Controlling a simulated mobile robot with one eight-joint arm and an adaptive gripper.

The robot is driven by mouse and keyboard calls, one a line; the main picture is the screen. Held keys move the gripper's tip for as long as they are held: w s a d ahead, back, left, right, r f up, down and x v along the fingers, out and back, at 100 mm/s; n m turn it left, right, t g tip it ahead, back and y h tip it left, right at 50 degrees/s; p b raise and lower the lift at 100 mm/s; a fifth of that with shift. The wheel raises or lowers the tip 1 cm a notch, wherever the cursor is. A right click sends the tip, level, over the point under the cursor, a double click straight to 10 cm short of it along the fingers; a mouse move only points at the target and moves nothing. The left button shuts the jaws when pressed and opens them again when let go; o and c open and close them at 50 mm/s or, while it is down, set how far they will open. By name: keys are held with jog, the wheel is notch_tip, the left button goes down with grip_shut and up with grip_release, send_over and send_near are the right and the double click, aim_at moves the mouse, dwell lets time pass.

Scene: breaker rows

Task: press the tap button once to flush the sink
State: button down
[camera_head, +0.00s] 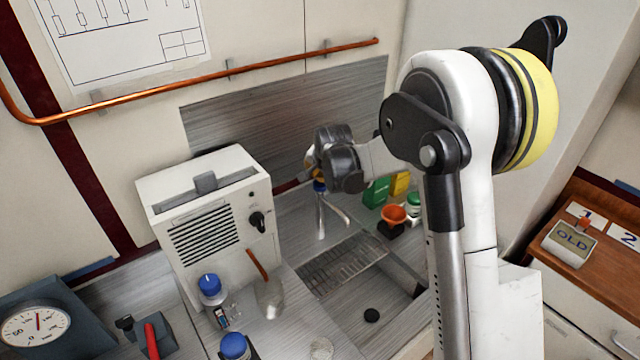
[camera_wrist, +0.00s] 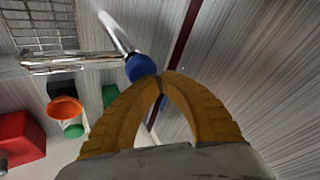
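The tap is a chrome fixture with a slim spout (camera_head: 321,218), standing behind the sink (camera_head: 402,272). In the wrist view the tap (camera_wrist: 80,62) runs off to the left and carries a round blue button (camera_wrist: 139,67). The button is a small blue patch in the head view (camera_head: 320,186), partly hidden by my gripper. My gripper's yellow fingers (camera_wrist: 161,78) meet at their tips and hold nothing. The tips are right at the button's edge; I cannot tell whether they touch it. In the head view my gripper (camera_head: 313,168) is mostly hidden behind its dark wrist.
A white slotted machine (camera_head: 215,225) stands left of the sink. An orange funnel (camera_head: 394,213) and green container (camera_head: 376,192) stand behind it to the right. Blue-capped bottles (camera_head: 210,286) are in front left. A copper pipe (camera_head: 190,84) runs along the wall.

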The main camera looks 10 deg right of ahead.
jog(key=shift+f+b, duration=0.8)
jog(key=shift+f, duration=0.15)
dwell(0.6)
jog(key=shift+r, duration=0.15)
dwell(0.3)
jog(key=shift+r+p, duration=0.8)
jog(key=shift+r, duration=0.45)
jog(key=shift+r+p, duration=1.45)
jog(key=shift+r, duration=1.05)
